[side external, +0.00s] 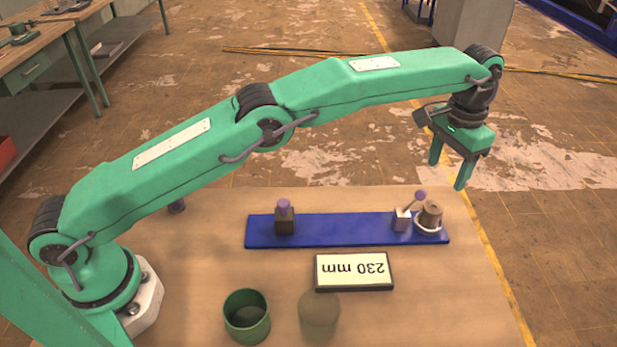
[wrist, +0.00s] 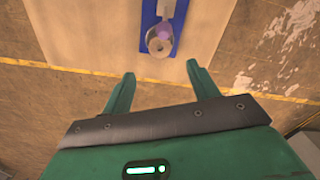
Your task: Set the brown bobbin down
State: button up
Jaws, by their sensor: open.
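The brown bobbin (side external: 431,213) stands upright on a white ring at the right end of the blue base plate (side external: 345,230). In the wrist view the bobbin (wrist: 158,46) shows from above, near the end of the blue strip (wrist: 174,12). My gripper (side external: 449,176) is open and empty, above and a little to the right of the bobbin in the side view. In the wrist view its two fingers (wrist: 161,73) point toward the bobbin with a clear gap between them. Nothing is held.
A small light block with a purple-knobbed lever (side external: 403,219) stands just left of the bobbin. A dark block with a purple top (side external: 285,218) is farther left. A "230 mm" sign (side external: 354,271), a green cup (side external: 247,316) and an olive cylinder (side external: 319,315) stand in front.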

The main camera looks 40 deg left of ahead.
jog(key=s+a+r+n+t, duration=0.1)
jog(key=s+a+r, duration=0.2)
jog(key=a+r, duration=0.5)
jog(key=s+a+r+n+t, duration=0.1)
jog(key=s+a+r, duration=0.2)
jog(key=a+r, duration=0.4)
jog(key=s+a+r+t, duration=0.1)
jog(key=s+a+r, duration=0.2)
jog(key=s+a, duration=0.65)
jog(key=s+a+f+n+t, duration=0.1)
jog(key=s+a+f, duration=0.2)
jog(key=s, duration=0.6)
jog(key=s+a+f+n+t, duration=0.1)
jog(key=s+a+f, duration=0.3)
jog(key=s, duration=0.6)
jog(key=shift+a+f+t, duration=0.3)
jog(key=shift+f, duration=0.65)
